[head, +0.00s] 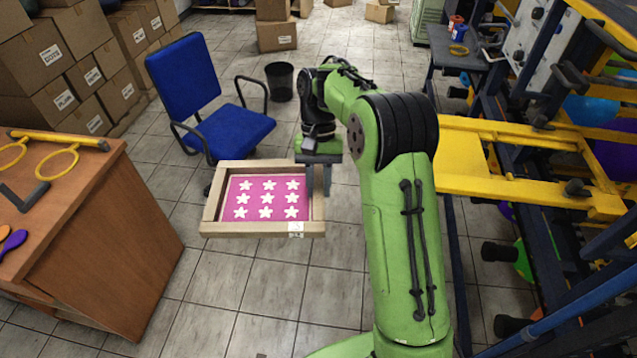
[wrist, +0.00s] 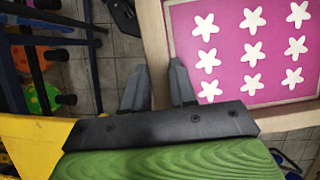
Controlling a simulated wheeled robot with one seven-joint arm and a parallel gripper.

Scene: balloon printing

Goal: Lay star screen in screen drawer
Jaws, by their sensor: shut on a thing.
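The star screen (head: 265,198) is a wooden frame around a pink panel with rows of white stars. It hangs in the air, roughly level, above the tiled floor. My gripper (head: 318,178) is shut on its right rail. In the wrist view, the fingers (wrist: 160,88) sit at the rail beside the pink panel (wrist: 238,62); part of the screen is out of that view. A yellow frame (head: 462,165), apparently the screen drawer, juts from the machine right of my arm, partly hidden by it. Its yellow edge seems to show at lower left in the wrist view (wrist: 28,145).
A wooden desk (head: 95,235) with yellow rings stands at left, close to the screen. A blue chair (head: 210,95) and a black bin (head: 280,80) stand behind. The machine's dark blue posts (head: 460,250) and bars fill the right. Floor below the screen is clear.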

